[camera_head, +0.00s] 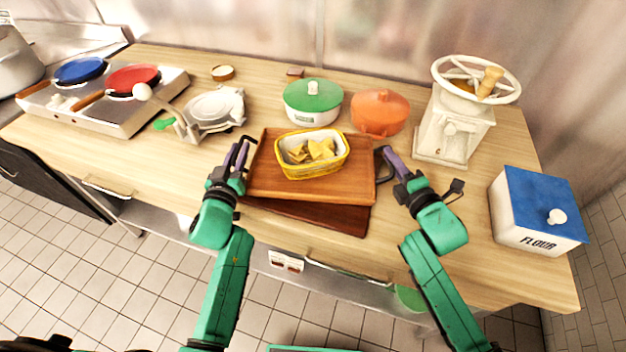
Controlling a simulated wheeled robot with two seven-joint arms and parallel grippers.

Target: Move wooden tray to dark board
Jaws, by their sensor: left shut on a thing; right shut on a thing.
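The wooden tray (265,178) is a reddish-brown rectangle with dark handles at its left and right ends. It carries a yellow dish (312,172) with pale yellow chunks in it. The dark board (345,219) shows below the tray's front edge; the tray covers the rest of it. I cannot tell whether the tray touches the board. My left gripper (243,152) is shut on the tray's left handle. My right gripper (385,158) is shut on the tray's right handle.
Behind the tray stand a green-lidded pot (313,103) and an orange pot (380,112). A white grinder (452,128) and a blue-lidded flour box (535,222) are at the right. A white press (212,108) and a stove with pans (125,112) are at the left.

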